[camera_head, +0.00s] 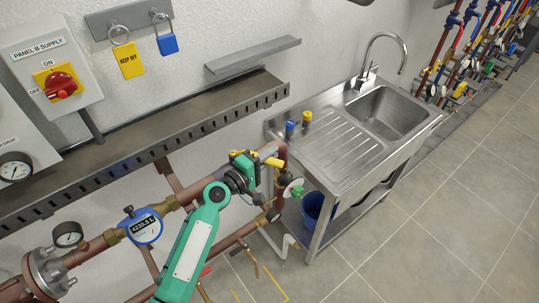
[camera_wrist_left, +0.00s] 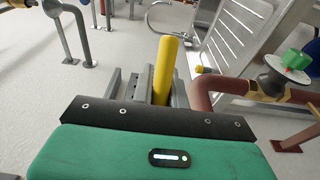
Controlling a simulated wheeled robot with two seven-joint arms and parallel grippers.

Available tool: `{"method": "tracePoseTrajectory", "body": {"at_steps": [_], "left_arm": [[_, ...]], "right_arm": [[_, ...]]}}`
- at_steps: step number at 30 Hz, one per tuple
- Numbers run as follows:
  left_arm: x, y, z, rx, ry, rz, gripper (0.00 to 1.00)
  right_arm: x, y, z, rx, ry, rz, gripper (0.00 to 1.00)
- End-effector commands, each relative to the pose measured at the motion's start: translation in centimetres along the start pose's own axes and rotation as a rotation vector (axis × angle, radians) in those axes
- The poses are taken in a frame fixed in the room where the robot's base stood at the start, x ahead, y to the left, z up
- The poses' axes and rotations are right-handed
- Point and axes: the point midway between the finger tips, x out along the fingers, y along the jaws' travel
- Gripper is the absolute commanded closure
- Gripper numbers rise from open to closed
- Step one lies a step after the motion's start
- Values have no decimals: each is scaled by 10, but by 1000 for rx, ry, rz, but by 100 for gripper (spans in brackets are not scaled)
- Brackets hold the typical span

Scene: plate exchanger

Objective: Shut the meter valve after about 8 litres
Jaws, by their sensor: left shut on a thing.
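The blue water meter (camera_head: 146,226) sits on the copper pipe at lower left. Its display shows digits that are too small to read surely. My left gripper (camera_head: 263,162) is on the same pipe run to the right of the meter, shut on the yellow valve lever (camera_head: 274,162). In the left wrist view the lever (camera_wrist_left: 167,65) stands up between the grey fingers (camera_wrist_left: 150,92). The valve body is mostly hidden behind my gripper. My right gripper is not in view.
A green handwheel (camera_head: 296,188) is just right of my gripper. The steel sink (camera_head: 335,140) stands beyond, with a blue bucket (camera_head: 314,207) beneath. A slotted cable tray (camera_head: 150,137) runs along the wall above the pipe. Open tiled floor (camera_head: 430,230) lies at right.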

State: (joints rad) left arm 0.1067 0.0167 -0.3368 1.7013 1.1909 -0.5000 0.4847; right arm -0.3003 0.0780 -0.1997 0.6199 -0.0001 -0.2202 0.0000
Motion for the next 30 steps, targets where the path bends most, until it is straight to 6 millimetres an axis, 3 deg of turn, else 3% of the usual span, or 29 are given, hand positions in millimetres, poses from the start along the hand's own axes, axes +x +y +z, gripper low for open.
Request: {"method": "tracePoseTrajectory", "body": {"at_steps": [16,30], "left_arm": [[-26,-6,11,4,-268,0,100],[-33,-1,14,0,-330,-3,100]], "right_arm": [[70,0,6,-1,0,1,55],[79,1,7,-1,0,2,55]]}}
